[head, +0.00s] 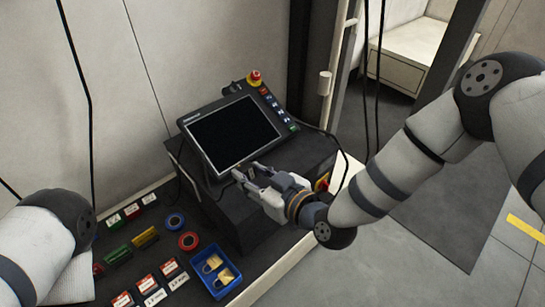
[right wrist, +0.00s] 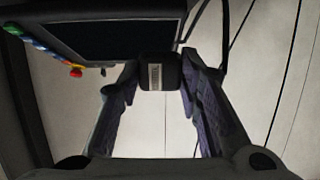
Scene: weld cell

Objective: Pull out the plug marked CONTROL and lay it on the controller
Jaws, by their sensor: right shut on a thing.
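My right gripper (head: 252,172) is shut on a small black plug (right wrist: 157,72) with a pale label. The plug sits between both fingertips in the right wrist view. The label is too small to read. In the head view the fingers hide most of the plug. The dark controller (head: 248,222) stands on the bench, with my gripper over its top, in front of the screen's lower edge. Whether the plug touches the controller or a socket I cannot tell. My left arm shows at the left, but its gripper is out of view.
A tilted pendant with a black screen (head: 232,134) and a red emergency button (head: 254,76) stands on the controller. A blue tray (head: 215,271), tape rolls (head: 188,241) and several labelled boxes lie to the left. Black cables hang nearby.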

